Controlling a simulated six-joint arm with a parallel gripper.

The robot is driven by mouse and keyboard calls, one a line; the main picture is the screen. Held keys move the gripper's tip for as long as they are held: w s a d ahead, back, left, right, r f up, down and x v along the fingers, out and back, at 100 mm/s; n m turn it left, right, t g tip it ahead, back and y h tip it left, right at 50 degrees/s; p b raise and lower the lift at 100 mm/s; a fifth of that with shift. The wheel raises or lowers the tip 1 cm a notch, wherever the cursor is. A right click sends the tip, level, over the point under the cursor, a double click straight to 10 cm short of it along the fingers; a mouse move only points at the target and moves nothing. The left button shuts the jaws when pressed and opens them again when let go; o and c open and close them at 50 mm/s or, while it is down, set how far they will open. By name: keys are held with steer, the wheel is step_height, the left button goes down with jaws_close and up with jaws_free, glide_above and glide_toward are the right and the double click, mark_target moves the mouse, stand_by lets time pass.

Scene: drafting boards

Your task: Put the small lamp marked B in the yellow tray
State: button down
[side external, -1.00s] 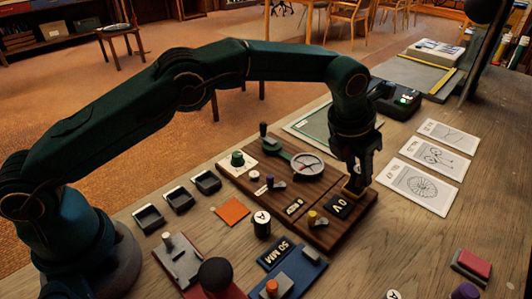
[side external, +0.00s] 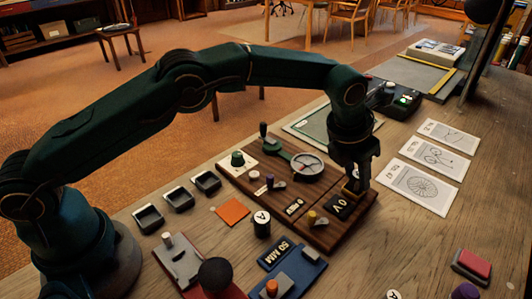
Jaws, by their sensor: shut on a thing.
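My gripper (side external: 354,188) points down at the right part of the dark wooden board (side external: 330,237), beside a black plate (side external: 341,206) marked 0 V. It is shut on a small yellow-brown thing, mostly hidden by the fingers; I cannot tell what it is or whether it touches the board. I cannot make out a lamp marked B. A black cylinder (side external: 262,228) with a white top marked A stands in front of the board. I see no clearly yellow tray; small dark trays (side external: 149,219) stand in a row at the left.
The board carries a round dial (side external: 307,166), a green knob (side external: 237,159) and small pegs. An orange square (side external: 232,211) lies left of it. A blue block (side external: 290,275) and a grey block (side external: 178,262) stand in front. Printed cards (side external: 422,187) lie at the right; wood between is clear.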

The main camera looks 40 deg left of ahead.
steer(key=shift+f, duration=0.1)
steer(key=shift+c, duration=0.7)
jaws_free()
